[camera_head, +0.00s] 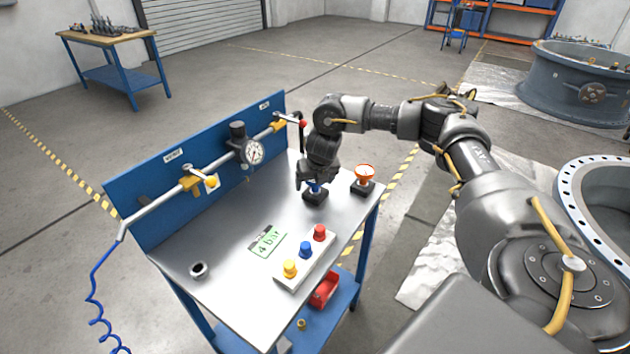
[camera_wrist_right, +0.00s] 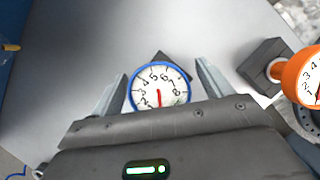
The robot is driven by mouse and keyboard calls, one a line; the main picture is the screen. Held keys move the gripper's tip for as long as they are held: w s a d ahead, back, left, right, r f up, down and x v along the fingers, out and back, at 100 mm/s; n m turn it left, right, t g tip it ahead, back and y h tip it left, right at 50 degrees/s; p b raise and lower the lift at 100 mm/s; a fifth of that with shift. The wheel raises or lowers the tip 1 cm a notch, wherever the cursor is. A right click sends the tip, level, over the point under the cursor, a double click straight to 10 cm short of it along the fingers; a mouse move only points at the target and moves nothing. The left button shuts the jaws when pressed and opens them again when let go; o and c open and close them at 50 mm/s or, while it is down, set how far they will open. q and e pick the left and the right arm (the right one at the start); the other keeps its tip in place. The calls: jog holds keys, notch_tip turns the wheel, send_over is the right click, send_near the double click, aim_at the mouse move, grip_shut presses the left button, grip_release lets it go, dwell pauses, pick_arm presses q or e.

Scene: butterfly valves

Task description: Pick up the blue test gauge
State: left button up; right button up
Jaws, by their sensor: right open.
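The blue test gauge (camera_wrist_right: 160,87) has a white numbered dial, a red needle and a blue rim. It stands on a dark square base on the bench; in the head view only a bit of blue (camera_head: 314,187) shows under my gripper, above its black base (camera_head: 315,197). My right gripper (camera_wrist_right: 162,88) is open, with one finger on each side of the gauge. I see gaps between the fingers and the rim in the wrist view. In the head view my right gripper (camera_head: 313,183) points down over the gauge. My left gripper is not in view.
An orange gauge (camera_head: 365,172) stands on its own black base close to the right of my gripper. A blue panel (camera_head: 160,190) with piping, yellow valves and a mounted gauge (camera_head: 253,152) backs the bench. A block with yellow, blue and red knobs (camera_head: 305,258) and a green-marked "4 bar" card (camera_head: 267,242) lie nearer.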

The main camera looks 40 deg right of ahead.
jog(key=c, duration=1)
jog(key=shift+w+r, duration=0.1)
jog(key=shift+r, duration=0.2)
jog(key=r, duration=0.1)
jog(key=a+r+b, duration=0.1)
jog(key=r, duration=0.1)
jog(key=shift+s+r, duration=0.2)
jog(key=shift+r, duration=0.05)
jog(key=s+a+r, duration=0.2)
jog(key=a+r, duration=0.1)
jog(key=s+a+r+p, duration=0.1)
jog(key=s+a+r, duration=0.1)
jog(key=a+r, duration=0.1)
jog(key=s+a+r, duration=0.2)
jog(key=a, duration=0.3)
jog(key=shift+s+a+r, duration=0.2)
jog(key=shift+a+r, duration=0.05)
jog(key=shift+r, duration=0.15)
